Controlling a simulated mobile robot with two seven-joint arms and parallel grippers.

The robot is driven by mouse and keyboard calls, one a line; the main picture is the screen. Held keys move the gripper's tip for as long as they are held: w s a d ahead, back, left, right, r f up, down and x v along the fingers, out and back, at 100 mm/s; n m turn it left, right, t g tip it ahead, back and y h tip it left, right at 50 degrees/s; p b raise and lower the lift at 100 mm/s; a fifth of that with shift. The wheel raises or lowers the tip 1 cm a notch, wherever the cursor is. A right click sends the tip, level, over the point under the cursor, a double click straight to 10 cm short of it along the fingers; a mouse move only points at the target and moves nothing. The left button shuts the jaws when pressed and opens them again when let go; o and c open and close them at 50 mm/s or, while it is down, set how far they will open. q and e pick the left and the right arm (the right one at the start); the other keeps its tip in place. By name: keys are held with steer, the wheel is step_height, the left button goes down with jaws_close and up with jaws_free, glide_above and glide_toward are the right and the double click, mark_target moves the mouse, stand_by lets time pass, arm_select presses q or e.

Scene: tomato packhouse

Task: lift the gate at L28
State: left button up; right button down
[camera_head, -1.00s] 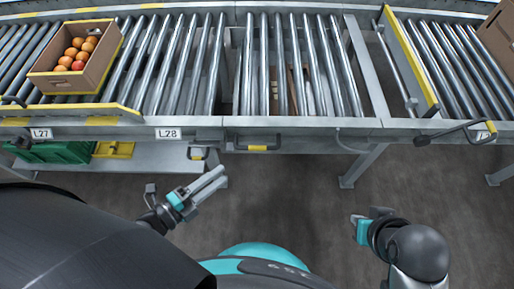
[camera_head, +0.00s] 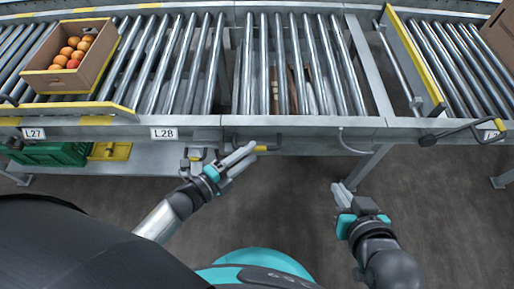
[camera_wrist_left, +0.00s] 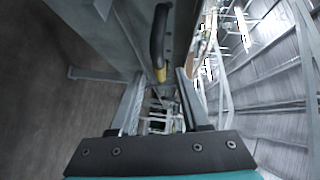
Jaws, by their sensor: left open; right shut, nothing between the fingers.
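The gate beside the L28 label (camera_head: 164,133) is a roller section (camera_head: 303,122) lying level in the conveyor line. Its black and yellow handle (camera_head: 267,148) sticks out from the front edge. My left gripper (camera_head: 250,153) is open, with its fingertips at the left end of the handle. In the left wrist view the handle (camera_wrist_left: 159,42) shows ahead, between the directions of the two fingers (camera_wrist_left: 160,82); I cannot tell whether they touch it. My right gripper (camera_head: 339,190) is shut and empty, over the floor, below and right of the handle.
A cardboard box of tomatoes (camera_head: 71,87) stands on the left rollers. A second black handle (camera_head: 459,131) is at the right section's front. A green crate (camera_head: 52,153) and a yellow tray (camera_head: 110,151) sit under the left conveyor. A support leg (camera_head: 366,167) stands right of the gate; floor between is clear.

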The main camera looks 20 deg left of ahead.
mark_target(257, 148)
arm_select(q)
steer(key=shift+b+x, duration=0.5)
steer(key=shift+x, duration=1.3)
arm_select(e)
steer(key=shift+w+a+r+t+y, duration=0.2)
steer(key=shift+w+a+t+y, duration=0.1)
steer(key=shift+a+t, duration=0.25)
steer(key=shift+w+a+r+t+y, duration=0.2)
steer(key=shift+a+t+y, duration=0.1)
steer(key=shift+a+t, duration=0.25)
steer(key=shift+a, duration=0.1)
arm_select(q)
jaws_close()
